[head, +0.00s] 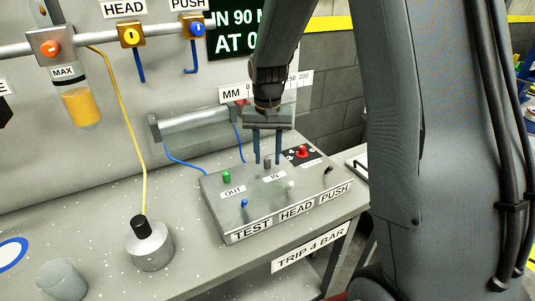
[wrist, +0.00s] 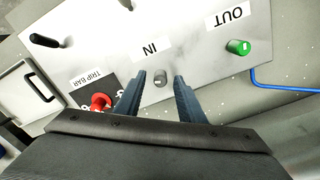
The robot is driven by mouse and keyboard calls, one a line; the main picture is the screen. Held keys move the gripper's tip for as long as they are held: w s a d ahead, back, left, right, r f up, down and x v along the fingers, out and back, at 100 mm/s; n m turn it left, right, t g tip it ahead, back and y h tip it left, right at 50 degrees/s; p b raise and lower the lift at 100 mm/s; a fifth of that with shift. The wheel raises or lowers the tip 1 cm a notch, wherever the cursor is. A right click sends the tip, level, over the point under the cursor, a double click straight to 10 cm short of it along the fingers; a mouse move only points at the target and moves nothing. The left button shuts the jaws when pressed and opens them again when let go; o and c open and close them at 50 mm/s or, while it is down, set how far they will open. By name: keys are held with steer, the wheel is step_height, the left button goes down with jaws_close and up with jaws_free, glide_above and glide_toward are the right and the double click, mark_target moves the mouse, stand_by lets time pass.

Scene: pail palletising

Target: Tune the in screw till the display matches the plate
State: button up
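The grey in screw (head: 267,163) stands on the test head box (head: 215,196) by the IN label; it also shows in the wrist view (wrist: 160,79). My gripper (head: 267,161) is above the box, pointing down. In the wrist view my gripper (wrist: 159,82) is open, its fingers apart on either side of the screw, with gaps showing. I cannot tell whether the tips are level with it. The dark display (head: 236,30) shows part of "IN 90 M" and "AT 0"; my arm hides its right side. The plate (head: 311,248) on the bench edge reads "TRIP 4 BAR".
A green OUT screw (head: 226,177) and red trip bar knob (head: 302,152) stand near the in screw. A blue-tipped lever (head: 244,203) and black lever (head: 328,169) are on the box.

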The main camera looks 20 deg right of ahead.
steer(key=shift+f, duration=0.2)
steer(key=shift+c, duration=0.5)
jaws_close()
steer(key=shift+r+n+p, duration=0.15)
steer(key=shift+n+p, duration=0.55)
steer(key=shift+n, duration=0.4)
steer(key=shift+n+p, duration=0.45)
steer(key=shift+n, duration=0.95)
steer(key=shift+o, duration=0.5)
jaws_free()
